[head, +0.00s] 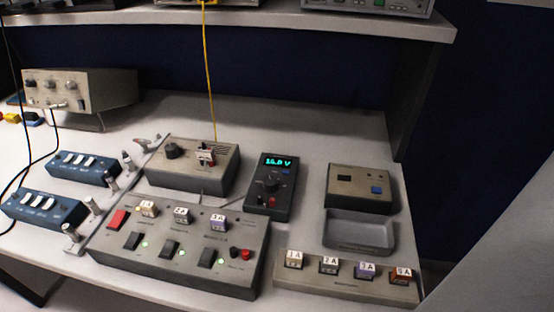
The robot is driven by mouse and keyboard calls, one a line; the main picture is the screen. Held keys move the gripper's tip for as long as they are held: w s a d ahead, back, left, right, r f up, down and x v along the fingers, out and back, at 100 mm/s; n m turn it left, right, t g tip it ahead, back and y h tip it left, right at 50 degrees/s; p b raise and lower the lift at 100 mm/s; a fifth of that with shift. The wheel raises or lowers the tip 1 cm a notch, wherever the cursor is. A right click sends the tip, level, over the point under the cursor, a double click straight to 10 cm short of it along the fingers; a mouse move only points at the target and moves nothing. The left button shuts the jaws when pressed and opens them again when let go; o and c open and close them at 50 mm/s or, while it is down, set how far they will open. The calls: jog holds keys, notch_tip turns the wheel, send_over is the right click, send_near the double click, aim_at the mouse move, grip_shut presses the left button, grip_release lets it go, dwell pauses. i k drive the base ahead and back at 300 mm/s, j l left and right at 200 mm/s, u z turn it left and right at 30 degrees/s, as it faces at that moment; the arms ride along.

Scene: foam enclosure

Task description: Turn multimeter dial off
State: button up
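The multimeter (271,185) is a dark handheld box lying face up near the middle of the bench. Its screen shows lit cyan digits that read about 16.0 V. Its round dial (271,183) sits below the screen; its exact pointer position is too small to tell. A blue button is just above the dial, and red and black sockets are at the lower end. My gripper is not in view.
A grey box with a knob (193,167) stands left of the multimeter. A switch panel (180,247) lies in front. A fuse rack (346,280), a grey tray (358,232) and a small box (361,188) are right. A yellow cable (209,80) hangs behind. A shelf (250,20) overhangs the back.

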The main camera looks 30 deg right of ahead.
aim_at(270, 184)
jog(key=k+j+z, duration=0.2)
jog(key=k, duration=0.25)
jog(key=k+z, duration=0.2)
jog(key=k, duration=0.25)
jog(key=i+l, duration=0.7)
